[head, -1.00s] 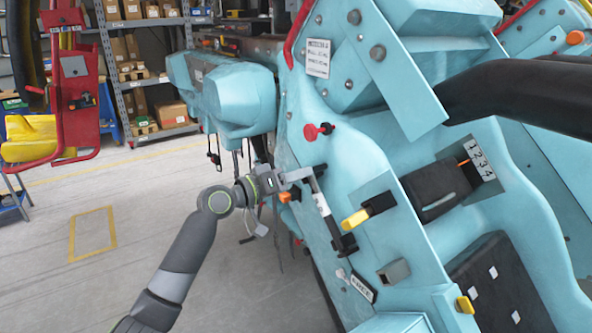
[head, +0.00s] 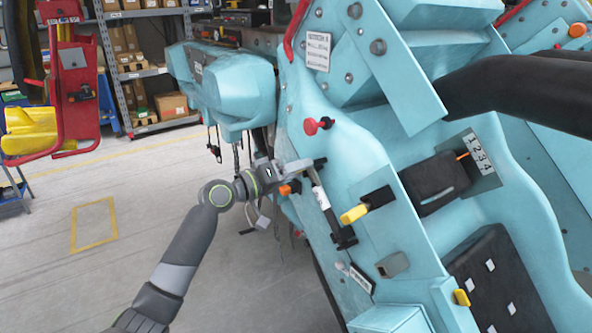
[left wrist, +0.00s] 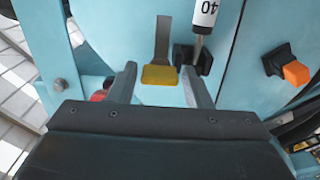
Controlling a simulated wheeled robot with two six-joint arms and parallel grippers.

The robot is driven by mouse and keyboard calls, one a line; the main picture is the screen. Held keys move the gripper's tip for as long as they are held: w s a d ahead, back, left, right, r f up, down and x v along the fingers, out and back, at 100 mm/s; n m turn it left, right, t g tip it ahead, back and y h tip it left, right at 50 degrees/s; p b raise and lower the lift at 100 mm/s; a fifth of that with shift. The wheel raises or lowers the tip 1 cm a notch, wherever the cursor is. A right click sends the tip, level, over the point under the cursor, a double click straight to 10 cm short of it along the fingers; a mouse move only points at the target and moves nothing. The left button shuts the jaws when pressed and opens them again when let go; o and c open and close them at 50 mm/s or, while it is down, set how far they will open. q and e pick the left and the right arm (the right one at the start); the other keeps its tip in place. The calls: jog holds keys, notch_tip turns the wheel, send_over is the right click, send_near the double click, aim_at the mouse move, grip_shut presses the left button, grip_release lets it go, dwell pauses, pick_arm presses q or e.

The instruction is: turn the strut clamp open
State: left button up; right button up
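A flat grey lever with a yellow end (left wrist: 160,73) shows in the left wrist view on the light-blue car side; it looks like the strut clamp's handle. My left gripper (left wrist: 160,88) is open, one finger on each side of the yellow end, with small gaps; contact cannot be told. The strut, with a white label (left wrist: 205,12), ends in a black bracket (left wrist: 195,60) just right of the lever. In the head view my left gripper (head: 305,168) is at the upper end of the strut (head: 321,197) and hides the lever. My right gripper is not in view.
An orange block (left wrist: 295,72) on a black mount is right of the gripper. A red knob (head: 318,125) sits above the strut, and a yellow-tipped black handle (head: 354,214) lower right. Loose cables hang under the car.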

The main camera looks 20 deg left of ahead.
pick_arm(q)
jog(key=shift+o, duration=0.9)
jog(key=shift+s+a, duration=0.1)
jog(key=b+v, duration=0.6)
jog(key=v, duration=1.1)
jog(key=shift+a+f, duration=0.1)
